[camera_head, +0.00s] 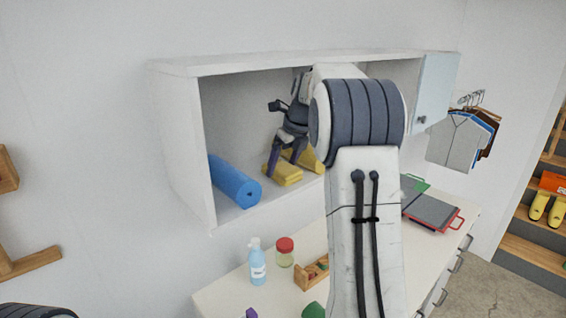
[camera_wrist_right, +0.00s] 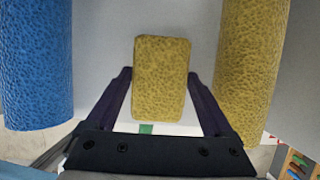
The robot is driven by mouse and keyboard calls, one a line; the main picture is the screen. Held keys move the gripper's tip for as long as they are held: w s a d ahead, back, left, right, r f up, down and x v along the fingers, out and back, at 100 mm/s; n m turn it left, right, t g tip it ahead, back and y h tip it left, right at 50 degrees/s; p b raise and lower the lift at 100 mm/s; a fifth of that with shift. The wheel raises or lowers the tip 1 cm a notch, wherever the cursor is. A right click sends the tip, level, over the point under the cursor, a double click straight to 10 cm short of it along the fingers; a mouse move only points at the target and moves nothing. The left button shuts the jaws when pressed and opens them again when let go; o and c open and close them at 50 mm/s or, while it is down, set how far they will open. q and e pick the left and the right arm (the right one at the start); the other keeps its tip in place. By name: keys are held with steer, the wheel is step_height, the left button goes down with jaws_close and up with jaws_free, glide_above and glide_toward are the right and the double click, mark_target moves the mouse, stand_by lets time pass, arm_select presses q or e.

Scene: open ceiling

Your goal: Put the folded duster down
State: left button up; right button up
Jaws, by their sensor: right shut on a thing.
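My right gripper (camera_head: 284,160) reaches into the open white wall cupboard (camera_head: 180,135). It is shut on a yellow folded duster (camera_head: 283,176), which is low at the cupboard floor; I cannot tell if it touches. In the right wrist view the duster (camera_wrist_right: 161,80) is between the dark fingers of the right gripper (camera_wrist_right: 160,78). A second yellow piece (camera_wrist_right: 252,65) of like texture is to its right, close by. My right arm hides the cupboard's right part in the head view. My left gripper is not in view.
A blue roll (camera_head: 234,182) lies on the cupboard floor left of the duster, and shows in the wrist view (camera_wrist_right: 36,65). The cupboard door (camera_head: 436,92) stands open at right. Below, a counter holds a spray bottle (camera_head: 257,262), a red-lidded jar (camera_head: 285,252) and a wooden box (camera_head: 311,273).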

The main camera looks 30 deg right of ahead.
steer(key=shift+f, duration=0.1)
steer(key=o, duration=1.1)
steer(key=shift+s+r, duration=0.1)
steer(key=shift+r, duration=0.1)
steer(key=s+b, duration=0.2)
steer(key=s, duration=0.2)
steer(key=s+d+b, duration=0.1)
steer(key=s+b, duration=0.1)
steer(key=s, duration=0.2)
steer(key=s+r+b, duration=0.1)
steer(key=s+b, duration=0.1)
steer(key=s, duration=0.2)
steer(key=shift+s+d, duration=0.2)
steer(key=shift+d, duration=0.15)
